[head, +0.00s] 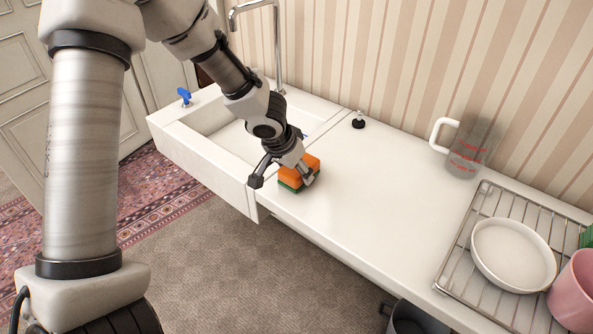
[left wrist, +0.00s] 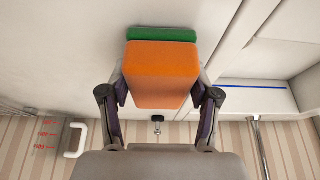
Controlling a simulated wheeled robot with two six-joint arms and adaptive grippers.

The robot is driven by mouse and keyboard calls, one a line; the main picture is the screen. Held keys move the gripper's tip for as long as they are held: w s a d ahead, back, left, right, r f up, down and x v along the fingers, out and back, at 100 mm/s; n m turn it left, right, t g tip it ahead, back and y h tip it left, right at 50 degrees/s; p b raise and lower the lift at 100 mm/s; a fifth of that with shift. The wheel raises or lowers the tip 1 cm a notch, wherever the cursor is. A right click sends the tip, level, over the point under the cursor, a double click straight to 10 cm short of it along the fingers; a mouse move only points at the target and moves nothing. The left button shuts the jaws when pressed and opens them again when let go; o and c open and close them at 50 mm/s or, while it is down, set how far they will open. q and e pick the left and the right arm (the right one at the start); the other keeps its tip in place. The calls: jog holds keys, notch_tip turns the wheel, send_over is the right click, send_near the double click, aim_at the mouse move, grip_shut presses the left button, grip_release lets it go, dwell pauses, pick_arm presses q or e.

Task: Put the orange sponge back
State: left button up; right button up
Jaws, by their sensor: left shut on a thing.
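The orange sponge (head: 299,171) has a green layer on its lower side. It is at the front of the white counter, just right of the sink (head: 228,143). My left gripper (head: 285,176) is shut on it. In the left wrist view the sponge (left wrist: 161,75) sits between the two fingers of the left gripper (left wrist: 160,100), with its green layer at the top of the picture. I cannot tell whether the sponge touches the counter. My right gripper is not in view.
A glass measuring jug (head: 470,148) stands near the wall. A wire rack (head: 457,262) holds a white bowl (head: 513,254), with a pink container (head: 575,292) at the right. A small black stopper (head: 358,122) lies behind the sponge. The counter's middle (head: 375,190) is clear.

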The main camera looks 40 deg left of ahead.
pick_arm(q)
jog(key=shift+f, duration=0.25)
jog(key=o, duration=1.1)
jog(key=shift+w, duration=0.15)
jog(key=shift+r, duration=0.15)
jog(key=shift+r+p, duration=0.3)
jog(key=shift+p, duration=0.1)
jog(key=p+v, duration=0.2)
jog(key=v, duration=0.9)
jog(key=shift+s+r, duration=0.25)
jog(key=shift+r, duration=0.05)
